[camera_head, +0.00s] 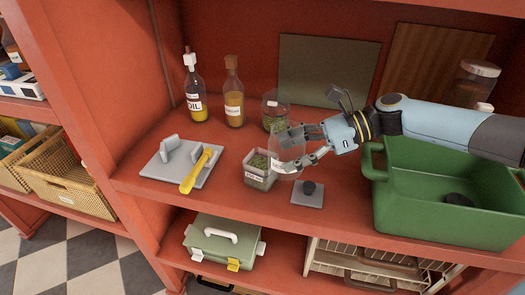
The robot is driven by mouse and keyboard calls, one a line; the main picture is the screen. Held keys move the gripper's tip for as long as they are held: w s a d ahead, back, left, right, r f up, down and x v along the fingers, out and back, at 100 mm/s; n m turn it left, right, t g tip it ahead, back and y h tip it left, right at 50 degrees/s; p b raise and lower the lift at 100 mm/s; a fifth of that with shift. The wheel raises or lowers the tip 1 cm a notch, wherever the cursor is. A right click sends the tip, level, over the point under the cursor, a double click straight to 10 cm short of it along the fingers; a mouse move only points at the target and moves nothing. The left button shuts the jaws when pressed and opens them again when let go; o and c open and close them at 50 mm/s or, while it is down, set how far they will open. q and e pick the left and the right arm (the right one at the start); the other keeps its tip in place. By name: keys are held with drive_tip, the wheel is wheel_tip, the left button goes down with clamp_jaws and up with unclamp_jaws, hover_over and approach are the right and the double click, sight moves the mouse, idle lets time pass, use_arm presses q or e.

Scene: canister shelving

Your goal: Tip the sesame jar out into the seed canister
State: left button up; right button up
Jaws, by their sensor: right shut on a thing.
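The sesame jar (287,165) appears to be the clear glass jar held in my right gripper (301,150). The gripper comes in from the right and is shut on it. The jar looks tilted, and I cannot make out its contents clearly. It is just right of the seed canister (259,179), partly overlapping its top edge in the picture. The canister is a small square clear container with a white label and greenish contents showing at its open top. A grey square lid (313,200) with a black knob lies on the shelf to its right. My left gripper is not in view.
A green crate (450,232) with a dark item inside stands at right. A grey slab with a yellow-handled tool (195,172) lies at left. An oil bottle (196,103), an amber bottle (234,106) and a glass jar of green contents (273,103) stand behind.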

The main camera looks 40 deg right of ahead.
sight(295, 153)
drive_tip(key=shift+s+r, duration=0.4)
drive_tip(key=shift+s+a+r, duration=0.15)
drive_tip(key=shift+s+r, duration=0.55)
drive_tip(key=shift+s, duration=0.15)
drive_tip(key=shift+s+a+r, duration=0.1)
drive_tip(key=shift+s+r, duration=0.6)
drive_tip(key=shift+s, duration=0.1)
